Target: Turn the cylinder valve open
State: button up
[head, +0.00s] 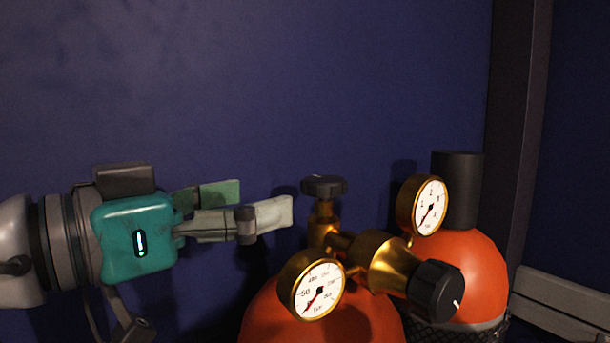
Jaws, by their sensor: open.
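The cylinder valve has a dark round handwheel (324,186) on top of a brass stem (323,222), above an orange cylinder (350,325) at the bottom middle of the head view. A brass regulator (385,262) with a black knob (435,291) is joined to the valve. My gripper (262,202) is open and empty, to the left of the handwheel. Its fingers point right, and in the picture they end a short gap from the valve. I cannot tell the depth between them.
Two white-faced gauges, a lower one (317,289) and an upper one (429,205), stick out from the regulator. A second orange cylinder (470,270) with a black cap (457,188) stands behind at the right. A dark blue wall (250,80) is behind everything.

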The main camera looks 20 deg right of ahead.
aim_at(308, 187)
jog(key=x, duration=1.1)
jog(key=shift+w, duration=0.25)
jog(key=c, duration=1.2)
